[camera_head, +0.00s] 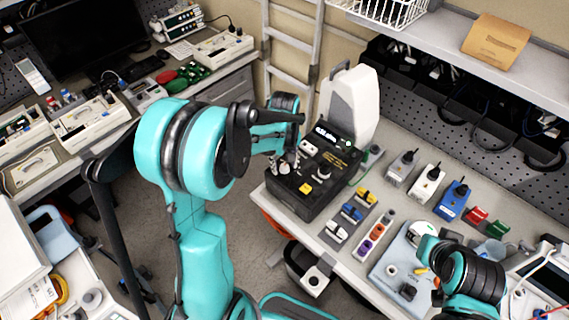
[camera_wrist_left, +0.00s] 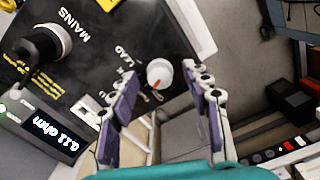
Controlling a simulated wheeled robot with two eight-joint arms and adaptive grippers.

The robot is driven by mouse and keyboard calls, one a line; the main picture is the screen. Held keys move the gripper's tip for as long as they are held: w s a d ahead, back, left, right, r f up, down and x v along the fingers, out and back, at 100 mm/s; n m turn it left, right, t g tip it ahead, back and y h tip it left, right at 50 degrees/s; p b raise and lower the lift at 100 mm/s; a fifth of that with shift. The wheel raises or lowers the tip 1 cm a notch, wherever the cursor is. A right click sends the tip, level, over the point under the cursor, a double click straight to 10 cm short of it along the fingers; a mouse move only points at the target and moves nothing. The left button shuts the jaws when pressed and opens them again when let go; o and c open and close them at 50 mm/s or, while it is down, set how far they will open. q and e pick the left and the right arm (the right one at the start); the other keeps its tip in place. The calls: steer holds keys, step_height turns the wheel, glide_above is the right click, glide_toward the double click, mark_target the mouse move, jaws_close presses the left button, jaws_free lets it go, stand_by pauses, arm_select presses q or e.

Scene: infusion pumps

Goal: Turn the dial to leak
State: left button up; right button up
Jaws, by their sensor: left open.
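The black tester box (camera_head: 318,172) with a lit display stands on the bench in the head view. My left gripper (camera_head: 284,166) is over its left side. In the left wrist view, a round white dial (camera_wrist_left: 159,73) with a red-orange mark sits on the black panel. Small white lettering lies beside it, too blurred to read surely. The left gripper (camera_wrist_left: 162,80) is open, its purple-padded fingers on either side of the dial; contact is unclear. The display (camera_wrist_left: 45,130) reads about 0.11 ohm. Part of my right arm (camera_head: 470,275) shows, but I cannot make out its gripper.
Several coloured connector blocks (camera_head: 452,200) line the bench to the right. A ladder (camera_head: 292,50) leans behind.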

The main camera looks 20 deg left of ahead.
arm_select(q)
jaws_close()
steer(key=m+b, duration=0.1)
steer(key=m, duration=0.3)
steer(key=m+b, duration=0.1)
steer(key=m, duration=0.3)
steer(key=shift+m, duration=0.3)
stand_by(0.6)
